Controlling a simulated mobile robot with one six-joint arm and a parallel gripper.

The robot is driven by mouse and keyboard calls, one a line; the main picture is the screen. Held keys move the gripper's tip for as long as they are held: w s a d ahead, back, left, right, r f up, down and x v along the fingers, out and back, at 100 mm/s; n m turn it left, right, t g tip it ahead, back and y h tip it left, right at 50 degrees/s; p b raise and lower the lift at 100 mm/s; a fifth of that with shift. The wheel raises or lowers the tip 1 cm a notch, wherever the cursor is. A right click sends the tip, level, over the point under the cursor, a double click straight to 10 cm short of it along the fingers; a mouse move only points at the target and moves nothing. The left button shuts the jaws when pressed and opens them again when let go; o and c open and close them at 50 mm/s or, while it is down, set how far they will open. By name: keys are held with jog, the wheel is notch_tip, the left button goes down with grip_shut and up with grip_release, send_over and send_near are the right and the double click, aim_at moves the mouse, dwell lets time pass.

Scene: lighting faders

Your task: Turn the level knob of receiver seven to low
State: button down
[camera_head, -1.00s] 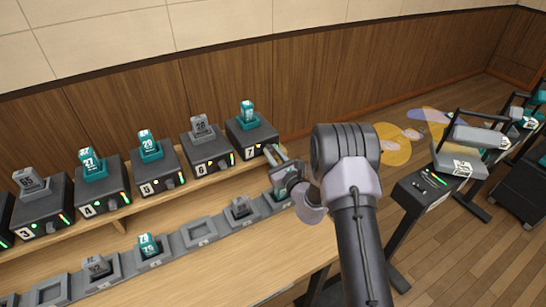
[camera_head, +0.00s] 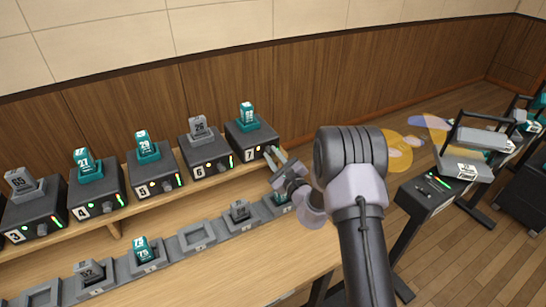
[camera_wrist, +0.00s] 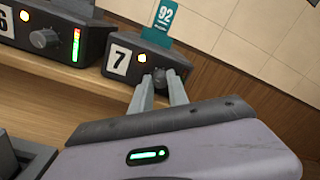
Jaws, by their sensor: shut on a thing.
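Receiver seven (camera_head: 248,141) is the dark box at the right end of the raised shelf, with a white "7" label and a teal pack numbered 92 standing in its top. It also shows in the wrist view (camera_wrist: 120,44). Its level knob (camera_wrist: 174,78) sits on the front face, right of a lit yellow lamp. My gripper (camera_wrist: 166,74) reaches the knob with both fingers and is shut on it; the fingers hide part of the knob. In the head view my gripper (camera_head: 272,154) is at the right of receiver seven's front. The knob's pointer cannot be made out.
Receiver six (camera_head: 205,153) stands just left, with its own knob (camera_wrist: 43,38) and level lights. More receivers line the shelf (camera_head: 124,213) to the left. A row of grey holders (camera_head: 197,236) lies on the bench below. Carts (camera_head: 428,195) stand at right.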

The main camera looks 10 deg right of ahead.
jog(key=c, duration=1.3)
grip_release()
jog(key=s+d+m+p, duration=0.2)
jog(key=s+m+p, duration=0.4)
jog(key=s+p, duration=0.15)
jog(key=s+d+m+p, duration=0.3)
jog(key=s+m+p, duration=0.3)
jog(key=s, duration=0.3)
jog(key=b+x, duration=0.1)
jog(key=x, duration=0.7)
jog(key=b+x, duration=0.2)
jog(key=x, duration=0.7)
jog(key=shift+a+f, duration=0.15)
